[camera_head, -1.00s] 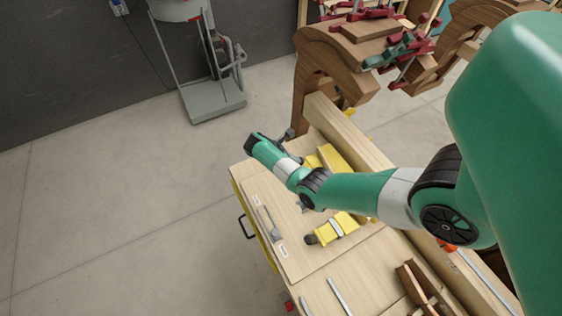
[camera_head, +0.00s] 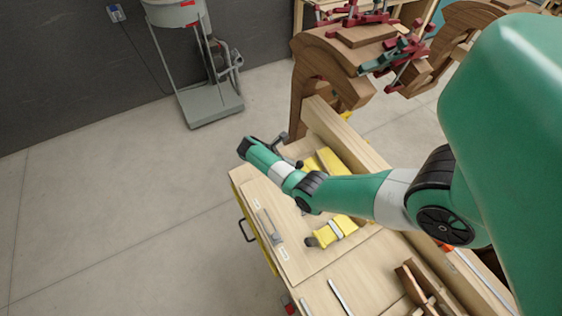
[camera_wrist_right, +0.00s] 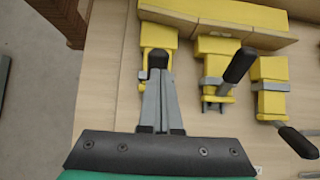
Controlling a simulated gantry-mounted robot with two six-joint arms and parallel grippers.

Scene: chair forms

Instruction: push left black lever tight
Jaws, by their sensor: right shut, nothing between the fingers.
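In the right wrist view, a yellow clamp (camera_wrist_right: 158,33) stands at the left of a row of three. A black lever end (camera_wrist_right: 158,59) shows on it, pointing towards the camera. My right gripper (camera_wrist_right: 160,82) is shut and empty, its grey fingertips at or just below this black end in the picture; I cannot tell whether they touch. The middle clamp (camera_wrist_right: 213,46) has a black lever (camera_wrist_right: 240,65) tilted up to the right. The right clamp (camera_wrist_right: 268,68) has its black lever (camera_wrist_right: 298,142) pointing down to the right. My left gripper is not in view.
The clamps stand on a pale wooden bench top (camera_head: 285,192), against a long yellow block (camera_wrist_right: 235,18). In the head view, a yellow clamp (camera_head: 338,227) lies near my forearm. A wooden chair form (camera_head: 335,60) with red clamps stands behind.

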